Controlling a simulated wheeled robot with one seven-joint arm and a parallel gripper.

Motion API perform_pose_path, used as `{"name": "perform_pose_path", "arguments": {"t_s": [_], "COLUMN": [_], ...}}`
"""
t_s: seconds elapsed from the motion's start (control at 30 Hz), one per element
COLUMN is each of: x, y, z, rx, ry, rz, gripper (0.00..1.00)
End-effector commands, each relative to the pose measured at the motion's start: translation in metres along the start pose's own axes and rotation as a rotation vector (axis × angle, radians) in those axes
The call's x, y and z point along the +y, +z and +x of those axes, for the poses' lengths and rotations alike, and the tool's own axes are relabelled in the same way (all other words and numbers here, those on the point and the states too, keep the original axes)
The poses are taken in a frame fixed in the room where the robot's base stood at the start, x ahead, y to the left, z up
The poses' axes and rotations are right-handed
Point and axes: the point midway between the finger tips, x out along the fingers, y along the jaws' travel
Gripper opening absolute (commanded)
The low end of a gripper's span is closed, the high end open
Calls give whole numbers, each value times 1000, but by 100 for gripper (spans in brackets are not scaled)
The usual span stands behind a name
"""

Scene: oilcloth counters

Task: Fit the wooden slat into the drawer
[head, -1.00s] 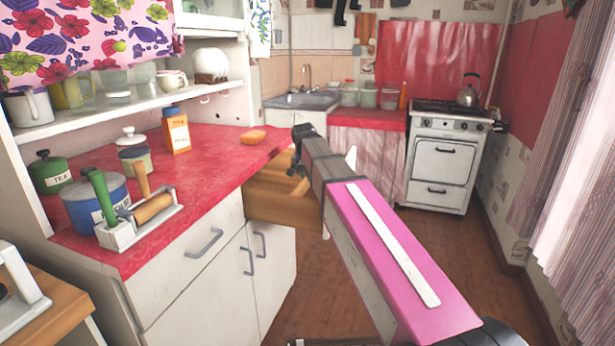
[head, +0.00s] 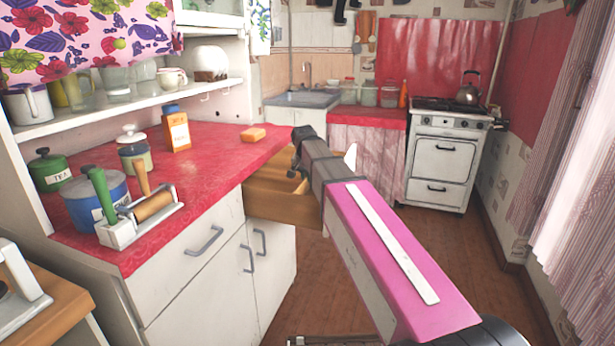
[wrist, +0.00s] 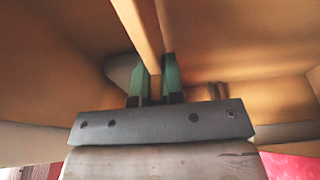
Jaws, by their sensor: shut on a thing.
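The open wooden drawer (head: 285,208) sticks out from the cabinet under the red counter in the head view. My arm reaches over it from the right and covers part of it. In the wrist view my gripper (wrist: 157,82) has its green fingers shut on the wooden slat (wrist: 138,25), which runs up from between them. Wooden drawer surfaces (wrist: 225,40) lie around the gripper and slat. My gripper is mostly hidden behind my arm in the head view, where I cannot make out the slat clearly. Whether the slat touches the drawer's bottom or walls I cannot tell.
The red counter (head: 150,225) carries an orange sponge (head: 252,134), an orange box (head: 177,132), jars, a blue canister (head: 92,200) and a rolling-pin holder (head: 140,222). A white stove (head: 438,160) stands at the back. The floor between is clear.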

Motion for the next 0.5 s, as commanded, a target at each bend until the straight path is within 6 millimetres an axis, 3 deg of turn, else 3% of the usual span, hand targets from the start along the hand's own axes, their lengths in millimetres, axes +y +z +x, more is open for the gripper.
{"name": "perform_pose_path", "arguments": {"t_s": [0.5], "x": [0], "y": [3], "z": [11], "rx": [0], "ry": [0], "rz": [0], "gripper": [0]}}
